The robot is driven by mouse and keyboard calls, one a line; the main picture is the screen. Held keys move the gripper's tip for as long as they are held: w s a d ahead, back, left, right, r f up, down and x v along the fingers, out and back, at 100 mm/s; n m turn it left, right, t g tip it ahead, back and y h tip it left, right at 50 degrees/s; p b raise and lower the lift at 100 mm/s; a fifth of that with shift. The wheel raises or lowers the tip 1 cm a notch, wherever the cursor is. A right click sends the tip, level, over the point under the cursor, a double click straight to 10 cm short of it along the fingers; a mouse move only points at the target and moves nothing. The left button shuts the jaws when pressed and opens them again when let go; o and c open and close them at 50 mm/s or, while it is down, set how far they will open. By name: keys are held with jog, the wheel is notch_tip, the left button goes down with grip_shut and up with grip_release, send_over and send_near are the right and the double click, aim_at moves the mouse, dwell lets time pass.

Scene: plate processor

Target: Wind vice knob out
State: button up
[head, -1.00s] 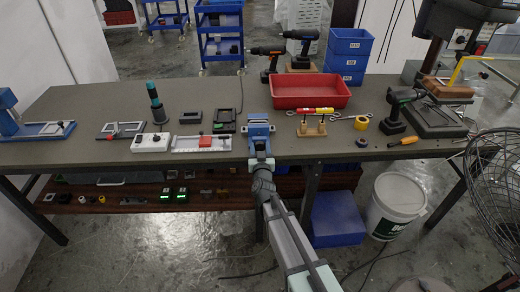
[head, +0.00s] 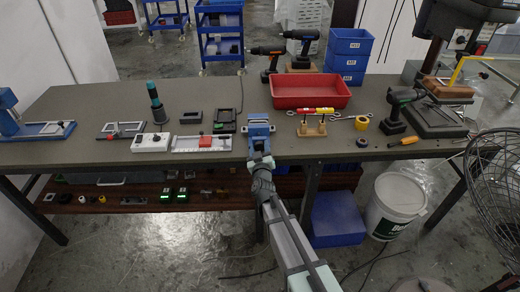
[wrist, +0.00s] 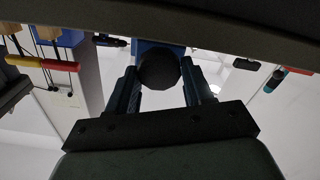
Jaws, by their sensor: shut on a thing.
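The blue vice (head: 259,127) stands at the front edge of the dark bench, near the middle in the head view. Its round black knob (wrist: 159,68) shows in the wrist view, in front of a blue part of the vice. My gripper (wrist: 160,85) is shut on the knob, with one finger on each side of it. In the head view my gripper (head: 261,163) reaches up to the vice's front end, and the knob itself is hidden there.
A red tray (head: 310,92) lies behind and to the right of the vice. A wooden stand (head: 311,130) with red and yellow tools is to its right. A white plate with a red block (head: 205,142) is close on its left. A lower shelf (head: 150,200) runs below.

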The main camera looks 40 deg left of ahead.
jog(key=shift+n, duration=1)
jog(key=o, duration=1)
jog(key=v, duration=1.3)
jog(key=shift+s+d, duration=0.25)
jog(key=shift+s, duration=0.05)
